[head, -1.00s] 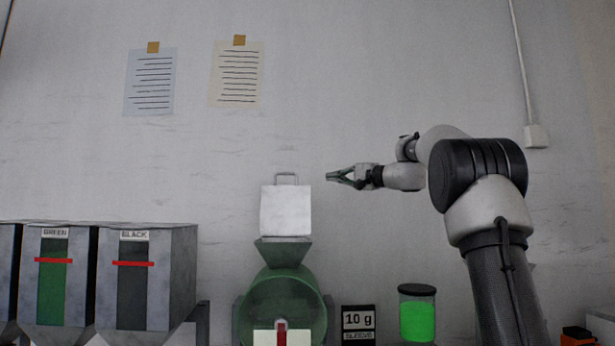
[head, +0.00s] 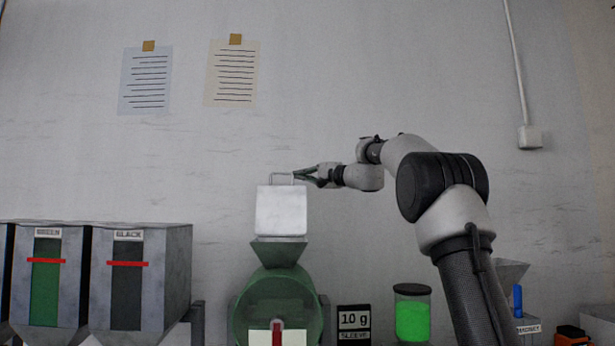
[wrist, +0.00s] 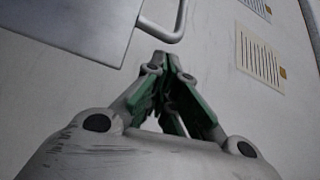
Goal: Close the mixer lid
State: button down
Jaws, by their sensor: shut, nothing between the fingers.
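The mixer (head: 278,310) is a green drum with a green funnel (head: 279,252) on top. Its lid (head: 281,211) is a pale square plate standing upright above the funnel, so it is open. A thin metal handle (head: 282,175) loops from the lid's top edge. My gripper (head: 297,175) is at the right end of this handle, with its fingertips shut and empty. In the wrist view the shut fingertips (wrist: 168,62) point toward the handle (wrist: 165,35), close to it. The lid (wrist: 75,25) fills the upper left there. I cannot tell whether the fingers touch the handle.
Two hoppers labelled green (head: 47,290) and black (head: 125,290) stand at the left. A 10 g sleeve sign (head: 354,321) and a jar of green material (head: 412,318) stand right of the mixer. A small hopper (head: 510,272) is behind my arm.

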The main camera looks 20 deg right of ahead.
jog(key=shift+s+a, duration=0.25)
jog(key=shift+s, duration=0.15)
